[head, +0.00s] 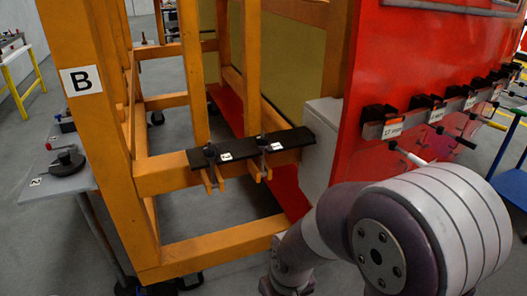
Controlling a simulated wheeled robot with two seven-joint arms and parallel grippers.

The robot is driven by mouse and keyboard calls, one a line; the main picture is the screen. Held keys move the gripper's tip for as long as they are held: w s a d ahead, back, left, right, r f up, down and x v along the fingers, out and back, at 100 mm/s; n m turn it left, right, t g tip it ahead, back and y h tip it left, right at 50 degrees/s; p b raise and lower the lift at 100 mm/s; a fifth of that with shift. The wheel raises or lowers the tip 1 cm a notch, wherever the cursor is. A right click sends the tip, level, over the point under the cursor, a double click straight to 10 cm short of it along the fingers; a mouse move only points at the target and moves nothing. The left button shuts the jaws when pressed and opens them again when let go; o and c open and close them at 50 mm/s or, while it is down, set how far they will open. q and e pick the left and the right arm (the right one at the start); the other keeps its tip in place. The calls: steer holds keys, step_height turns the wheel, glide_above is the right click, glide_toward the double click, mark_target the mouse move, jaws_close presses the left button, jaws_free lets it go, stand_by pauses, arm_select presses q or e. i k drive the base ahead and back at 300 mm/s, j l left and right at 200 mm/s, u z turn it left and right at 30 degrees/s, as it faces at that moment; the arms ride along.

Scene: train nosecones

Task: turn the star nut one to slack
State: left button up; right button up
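A black bar (240,149) lies across the orange frame's lower beam. Two small dark clamp-like fittings stand on it, a left one (210,153) and a right one (262,142). Each has a small white label beside it, too small to read surely. Star nuts may be on these fittings, but I cannot make out their shape or which is number one. A dark round knob-like part (68,160) sits on a grey table at the left, near a label that looks like 2. My arm fills the lower right; neither gripper is in view.
The orange frame (95,115) carries a B sign (81,80) and stands on dark feet. A red panel (400,60) at the right holds a row of labelled black tool holders (382,121). A pale box (320,145) stands between them. Grey floor shows inside the frame.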

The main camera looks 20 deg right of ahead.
mark_target(262, 143)
steer(key=i+l+z, duration=0.1)
steer(key=z, duration=0.3)
steer(key=i+z, duration=0.15)
steer(key=z, duration=0.3)
steer(key=i+z, duration=0.15)
steer(key=z, duration=0.25)
